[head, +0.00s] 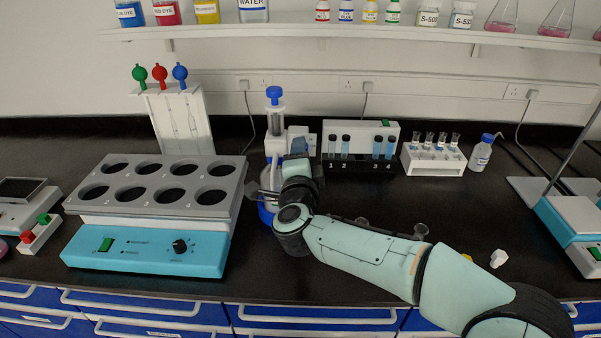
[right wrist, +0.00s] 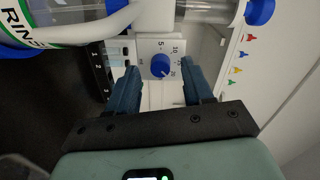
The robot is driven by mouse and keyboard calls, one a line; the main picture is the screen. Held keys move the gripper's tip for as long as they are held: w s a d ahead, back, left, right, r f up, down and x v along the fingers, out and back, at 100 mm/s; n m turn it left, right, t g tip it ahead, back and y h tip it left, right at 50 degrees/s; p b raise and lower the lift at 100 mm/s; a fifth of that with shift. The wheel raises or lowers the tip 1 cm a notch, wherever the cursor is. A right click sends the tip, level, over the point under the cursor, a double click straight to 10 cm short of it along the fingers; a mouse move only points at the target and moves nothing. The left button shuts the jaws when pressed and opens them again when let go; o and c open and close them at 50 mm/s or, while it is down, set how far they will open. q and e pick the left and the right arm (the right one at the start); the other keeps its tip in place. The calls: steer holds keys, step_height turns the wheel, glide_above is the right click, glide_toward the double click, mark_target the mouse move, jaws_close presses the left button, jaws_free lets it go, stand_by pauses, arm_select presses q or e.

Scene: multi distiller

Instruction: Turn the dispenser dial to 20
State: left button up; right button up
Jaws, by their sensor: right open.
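The dispenser (head: 276,122) stands at the back middle of the bench, with a blue top and a clear cylinder. In the right wrist view its dial is a round blue knob (right wrist: 161,66) on a white panel (right wrist: 147,45) with printed numbers around it. The numbers are small, and I cannot tell which one the knob points to. My right gripper (right wrist: 161,84) is open and empty, facing the panel, with one finger on each side of the knob. I cannot tell whether the fingers touch it. In the head view my right arm hides the dial. My left gripper is not in view.
A heating block with round wells (head: 150,216) stands left of the dispenser. A vial holder (head: 352,168) and a white tube rack (head: 433,158) stand to its right. A bottle labelled RINSE (right wrist: 75,32) is close to the gripper in the wrist view. A shelf (head: 350,36) runs above.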

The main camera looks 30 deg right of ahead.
steer(key=v, duration=1.2)
steer(key=shift+s+a, duration=0.15)
